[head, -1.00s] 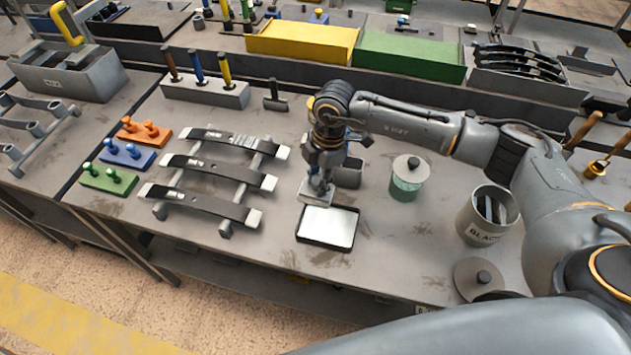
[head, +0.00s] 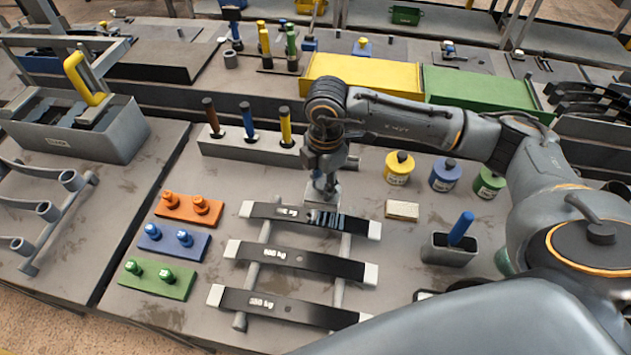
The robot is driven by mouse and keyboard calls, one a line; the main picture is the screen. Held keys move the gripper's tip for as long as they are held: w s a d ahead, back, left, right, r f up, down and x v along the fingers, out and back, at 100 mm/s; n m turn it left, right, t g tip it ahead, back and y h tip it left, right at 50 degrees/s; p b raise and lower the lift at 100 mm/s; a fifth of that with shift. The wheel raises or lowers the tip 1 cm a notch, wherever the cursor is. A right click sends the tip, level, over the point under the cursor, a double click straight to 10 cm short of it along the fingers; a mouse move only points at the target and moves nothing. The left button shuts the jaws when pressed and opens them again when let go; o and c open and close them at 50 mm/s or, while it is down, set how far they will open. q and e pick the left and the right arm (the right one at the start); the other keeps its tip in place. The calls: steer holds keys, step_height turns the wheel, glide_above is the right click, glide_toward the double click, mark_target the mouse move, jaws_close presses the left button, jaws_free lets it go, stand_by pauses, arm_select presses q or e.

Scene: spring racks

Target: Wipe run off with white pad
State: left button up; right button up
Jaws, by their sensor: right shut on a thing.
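My right gripper (head: 325,184) points down behind the top leaf spring and is shut on a white pad (head: 322,197), which is partly hidden by the fingers. The top dark leaf spring (head: 275,212) lies across a grey rack. Pale streaks of run off (head: 326,219) mark its middle, just below the pad. I cannot tell whether the pad touches the spring. A middle spring (head: 320,263) and a bottom spring (head: 315,309) lie in front, both labelled in kg and without such streaks. My left gripper is not in view.
Orange (head: 189,209), blue (head: 174,243) and green (head: 158,281) peg blocks stand left of the rack. A pale block (head: 402,209) and a grey holder with a blue handle (head: 449,248) are at right. Yellow, blue and green pots stand behind them.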

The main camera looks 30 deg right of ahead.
steer(key=shift+s+d+f, duration=0.15)
steer(key=shift+s+f, duration=0.05)
steer(key=shift+s+d+f+b, duration=0.15)
steer(key=shift+s+f+b, duration=0.15)
steer(key=shift+f+b, duration=0.35)
steer(key=f, duration=0.1)
steer(key=f+b, duration=0.1)
steer(key=shift+w+f+b, duration=0.25)
steer(key=shift+f+b, duration=0.05)
steer(key=shift+f, duration=0.1)
steer(key=shift+f+b, duration=0.35)
steer(key=shift+f, duration=0.3)
arm_select(q)
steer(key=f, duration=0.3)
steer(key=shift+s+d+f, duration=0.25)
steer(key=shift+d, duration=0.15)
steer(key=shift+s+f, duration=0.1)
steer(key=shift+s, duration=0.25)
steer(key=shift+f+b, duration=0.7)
steer(key=shift+b, duration=0.05)
arm_select(e)
steer(key=shift+f, duration=0.9)
steer(key=shift+s, duration=0.1)
